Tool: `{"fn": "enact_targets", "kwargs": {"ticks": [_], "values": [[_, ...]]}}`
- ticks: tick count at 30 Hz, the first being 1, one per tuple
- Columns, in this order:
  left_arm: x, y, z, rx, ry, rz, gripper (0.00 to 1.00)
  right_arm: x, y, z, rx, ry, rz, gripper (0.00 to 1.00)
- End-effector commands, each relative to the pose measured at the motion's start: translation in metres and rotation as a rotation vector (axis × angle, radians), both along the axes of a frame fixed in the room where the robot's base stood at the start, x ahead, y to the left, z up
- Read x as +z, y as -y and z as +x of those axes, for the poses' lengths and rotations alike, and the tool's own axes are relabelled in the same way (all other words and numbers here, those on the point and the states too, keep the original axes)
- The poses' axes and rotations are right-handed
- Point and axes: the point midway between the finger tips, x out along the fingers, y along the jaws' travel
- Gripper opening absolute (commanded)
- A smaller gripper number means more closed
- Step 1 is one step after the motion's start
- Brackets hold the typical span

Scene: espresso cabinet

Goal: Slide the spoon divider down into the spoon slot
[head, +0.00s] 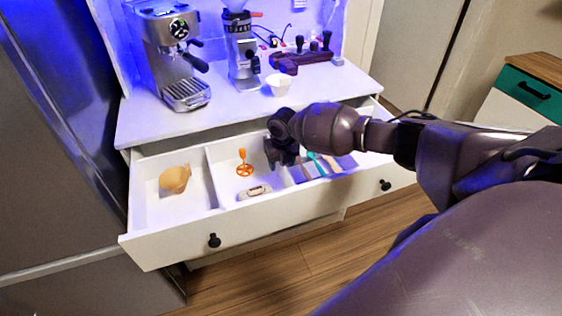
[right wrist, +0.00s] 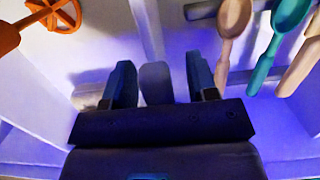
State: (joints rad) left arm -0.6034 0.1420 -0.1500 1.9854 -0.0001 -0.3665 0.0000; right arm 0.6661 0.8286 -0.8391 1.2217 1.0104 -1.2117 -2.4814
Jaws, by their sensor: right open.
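My right gripper (head: 283,158) is open over the middle of the pulled-out white drawer. In the right wrist view its two fingers (right wrist: 160,85) stand apart, with a grey rounded tab (right wrist: 155,82) between them. I cannot tell whether that tab is part of the spoon divider. A thin upright white wall (right wrist: 148,25) runs in line with it, left of the spoons. A pale brown spoon (right wrist: 233,20) and a teal spoon (right wrist: 290,15) lie right of this wall; the teal one also shows in the head view (head: 317,163). My gripper hides the slot area. My left gripper is out of view.
The drawer front (head: 290,222) has black knobs. An orange whisk-like tool (head: 244,165) and a small white oblong item (head: 254,192) lie in the middle compartment, a tan cup-like item (head: 174,178) in the left one. An espresso machine (head: 172,55), grinder (head: 241,50) and white cup (head: 278,84) stand above.

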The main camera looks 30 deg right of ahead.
Motion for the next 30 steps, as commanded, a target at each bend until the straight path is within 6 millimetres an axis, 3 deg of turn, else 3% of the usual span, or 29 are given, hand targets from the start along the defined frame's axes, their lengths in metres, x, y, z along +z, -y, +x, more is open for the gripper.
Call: {"fn": "enact_targets", "kwargs": {"ticks": [5,21,30], "values": [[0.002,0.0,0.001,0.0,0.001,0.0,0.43,0.003,0.0,0.0,0.0,0.001,0.0,0.53],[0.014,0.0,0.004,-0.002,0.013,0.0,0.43,0.09,-0.002,-0.01,0.001,0.003,-0.001,0.53],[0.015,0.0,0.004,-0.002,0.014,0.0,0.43,0.108,-0.003,-0.013,-0.001,0.0,0.0,0.53]]}}
